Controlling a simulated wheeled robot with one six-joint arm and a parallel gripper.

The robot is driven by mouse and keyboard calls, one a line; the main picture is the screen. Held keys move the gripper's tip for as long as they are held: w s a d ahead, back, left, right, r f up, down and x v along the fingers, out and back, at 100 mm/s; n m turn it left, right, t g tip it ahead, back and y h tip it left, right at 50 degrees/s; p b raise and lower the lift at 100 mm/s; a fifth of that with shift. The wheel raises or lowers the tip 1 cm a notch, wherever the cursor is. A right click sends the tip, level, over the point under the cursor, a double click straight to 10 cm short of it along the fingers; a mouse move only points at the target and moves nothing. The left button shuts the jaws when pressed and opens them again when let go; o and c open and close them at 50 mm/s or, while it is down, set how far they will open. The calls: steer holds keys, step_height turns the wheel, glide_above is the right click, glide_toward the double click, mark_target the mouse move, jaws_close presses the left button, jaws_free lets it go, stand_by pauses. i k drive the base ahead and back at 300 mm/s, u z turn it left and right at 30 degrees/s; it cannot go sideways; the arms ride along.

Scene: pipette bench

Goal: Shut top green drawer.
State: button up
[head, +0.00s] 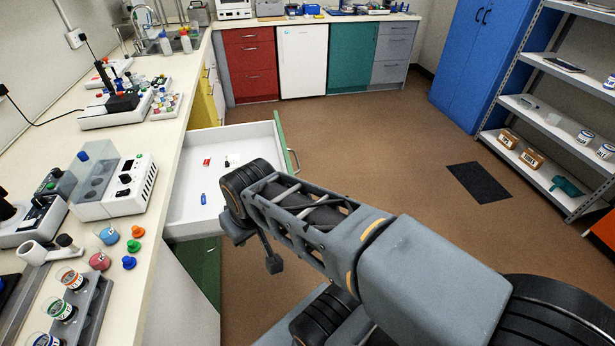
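The top green drawer (285,150) stands pulled out from under the left bench. Its green front has a metal handle (293,162) and faces right, over the floor. Its white inside (185,180) is in plain view, with a small red item (207,162), a small dark item (227,162) and a small blue item (203,198) in it. My arm reaches from the lower right to the drawer's near right corner and hides part of it. A small dark part at the arm's end hangs below it, right of the drawer. I cannot make out my gripper's fingers or their opening.
The left bench (150,215) carries lab devices, bottles and a vial rack near its edge. A lower green front (207,270) shows under the drawer. Open brown floor (370,150) lies to the right. Shelves (545,180) and a blue cabinet (475,60) stand far right.

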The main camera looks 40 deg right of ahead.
mark_target(186, 218)
steer(key=k, duration=0.35)
steer(key=z, duration=1.9)
steer(key=i, duration=1.45)
steer(key=u, duration=0.8)
steer(key=k, duration=0.55)
steer(key=u, duration=1.1)
steer(key=i, duration=0.3)
